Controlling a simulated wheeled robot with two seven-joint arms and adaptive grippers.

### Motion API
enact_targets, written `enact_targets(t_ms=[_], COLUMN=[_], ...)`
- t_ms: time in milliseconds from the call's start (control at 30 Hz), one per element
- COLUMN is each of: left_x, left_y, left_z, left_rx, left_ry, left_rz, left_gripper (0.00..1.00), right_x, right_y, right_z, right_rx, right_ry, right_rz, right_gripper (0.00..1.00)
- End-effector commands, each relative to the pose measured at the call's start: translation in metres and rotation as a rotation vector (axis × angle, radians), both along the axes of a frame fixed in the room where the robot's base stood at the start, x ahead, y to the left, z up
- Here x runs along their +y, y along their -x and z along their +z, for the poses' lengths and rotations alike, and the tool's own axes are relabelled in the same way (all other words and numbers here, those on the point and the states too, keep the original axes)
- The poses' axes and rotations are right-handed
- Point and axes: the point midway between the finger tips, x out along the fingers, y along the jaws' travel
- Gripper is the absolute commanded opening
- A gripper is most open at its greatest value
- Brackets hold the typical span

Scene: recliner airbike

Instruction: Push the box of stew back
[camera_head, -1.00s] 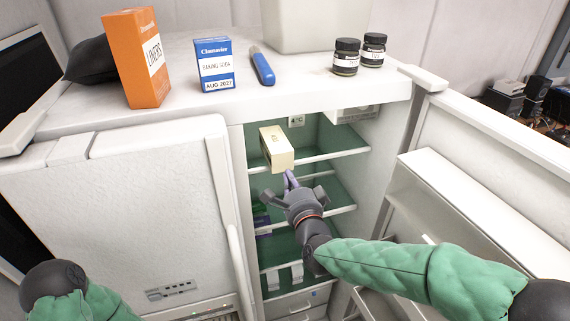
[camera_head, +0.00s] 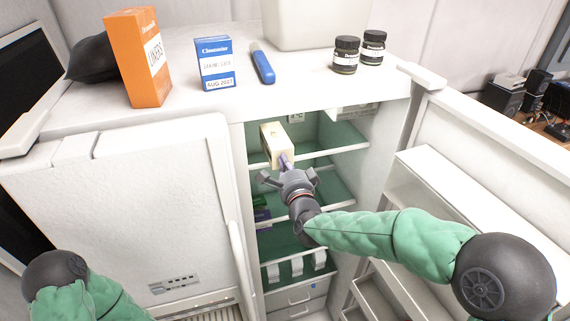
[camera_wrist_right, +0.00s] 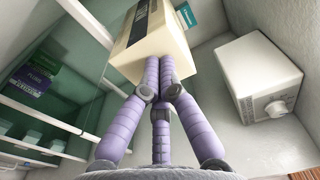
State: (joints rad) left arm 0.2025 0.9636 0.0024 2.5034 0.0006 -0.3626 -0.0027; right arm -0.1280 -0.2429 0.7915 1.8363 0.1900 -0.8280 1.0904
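The box of stew, a cream carton (camera_head: 270,143), sits on the top shelf (camera_head: 330,152) of the open fridge, with its front end near the shelf's front edge. In the right wrist view the carton (camera_wrist_right: 150,55) has a dark panel on one face. My right gripper (camera_head: 285,159) is in front of the carton. Its purple fingers (camera_wrist_right: 160,65) are drawn together, with the tips at the carton's near end and seemingly touching it. Nothing shows between them. My left gripper is out of view; only part of that arm shows at lower left.
Inside the fridge, a white unit with a knob (camera_wrist_right: 258,75) is beside the carton. Green and purple packs (camera_head: 262,215) lie on a lower shelf. The open fridge door (camera_head: 450,225) stands right. An orange box (camera_head: 143,60), blue box (camera_head: 215,65) and dark jars (camera_head: 346,55) stand on top.

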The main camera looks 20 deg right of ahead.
Motion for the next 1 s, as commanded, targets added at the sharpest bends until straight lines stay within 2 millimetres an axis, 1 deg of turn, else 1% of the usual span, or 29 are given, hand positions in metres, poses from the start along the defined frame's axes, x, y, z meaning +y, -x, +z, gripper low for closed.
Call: enact_targets(t_ms=[100, 300, 500, 600, 767, 1000], left_x=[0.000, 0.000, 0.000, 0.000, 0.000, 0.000], left_y=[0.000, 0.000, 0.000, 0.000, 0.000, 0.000], left_z=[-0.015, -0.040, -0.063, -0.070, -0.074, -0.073], left_rx=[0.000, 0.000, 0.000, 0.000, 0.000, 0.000], left_ry=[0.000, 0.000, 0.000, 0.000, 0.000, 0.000], left_rz=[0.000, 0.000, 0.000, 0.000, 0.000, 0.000], left_gripper=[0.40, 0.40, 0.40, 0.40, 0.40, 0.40], right_x=[0.000, 0.000, 0.000, -0.001, -0.001, -0.001], right_y=[-0.013, -0.043, -0.077, -0.092, -0.105, -0.106], right_z=[-0.005, -0.006, -0.006, -0.005, -0.003, 0.000], right_rx=[-0.001, -0.002, 0.001, 0.000, 0.001, 0.001], right_ry=[-0.001, -0.002, -0.002, -0.001, -0.001, -0.001], right_rz=[0.000, 0.000, 0.000, 0.000, 0.001, 0.001], right_gripper=[0.00, 0.00, 0.00, 0.00, 0.00, 0.00])
